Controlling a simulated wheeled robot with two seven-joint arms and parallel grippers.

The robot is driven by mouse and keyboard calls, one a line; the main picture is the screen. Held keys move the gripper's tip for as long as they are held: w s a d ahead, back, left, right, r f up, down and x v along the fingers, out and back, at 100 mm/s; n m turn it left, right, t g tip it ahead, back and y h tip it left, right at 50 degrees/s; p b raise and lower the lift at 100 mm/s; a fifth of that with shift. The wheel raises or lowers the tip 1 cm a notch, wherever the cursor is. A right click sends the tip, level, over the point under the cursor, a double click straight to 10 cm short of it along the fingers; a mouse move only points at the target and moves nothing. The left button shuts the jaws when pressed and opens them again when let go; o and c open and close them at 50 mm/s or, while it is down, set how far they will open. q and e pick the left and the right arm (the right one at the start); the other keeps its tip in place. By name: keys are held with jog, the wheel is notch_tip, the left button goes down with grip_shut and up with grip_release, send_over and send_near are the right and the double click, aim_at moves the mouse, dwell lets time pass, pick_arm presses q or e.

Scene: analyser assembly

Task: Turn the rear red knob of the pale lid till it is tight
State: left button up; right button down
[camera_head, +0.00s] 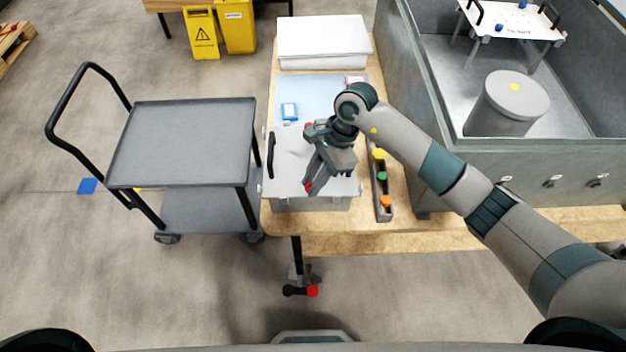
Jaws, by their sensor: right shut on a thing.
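The pale lid (286,178) covers a box on the wooden table, with a black bar handle along its left side. My right gripper (311,182) slants down over the lid from the right. One red knob (308,187) shows at its fingertips, towards the lid's front. Another red spot (308,126) shows beside the gripper's upper part, by the lid's rear edge. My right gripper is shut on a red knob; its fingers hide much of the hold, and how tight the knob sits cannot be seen. My left gripper is not in view.
A narrow tray (387,213) with yellow, green and orange pieces stands right of the lid. A grey trolley (185,140) stands left; a large metal tank (520,160) stands right.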

jog(key=m+b, duration=0.1)
jog(key=b, duration=0.2)
jog(key=shift+f+t, duration=0.3)
jog(key=m+t+b, duration=0.1)
jog(key=m+b, duration=0.1)
jog(key=b, duration=0.1)
jog(key=shift+s+r+m, duration=0.1)
jog(key=shift+m, duration=0.3)
jog(key=shift+r+m+b, duration=0.15)
jog(key=shift+m+b, duration=0.25)
jog(key=c, duration=1.6)
grip_release()
jog(key=shift+o, duration=0.2)
jog(key=shift+r, duration=0.1)
jog(key=shift+d, duration=0.1)
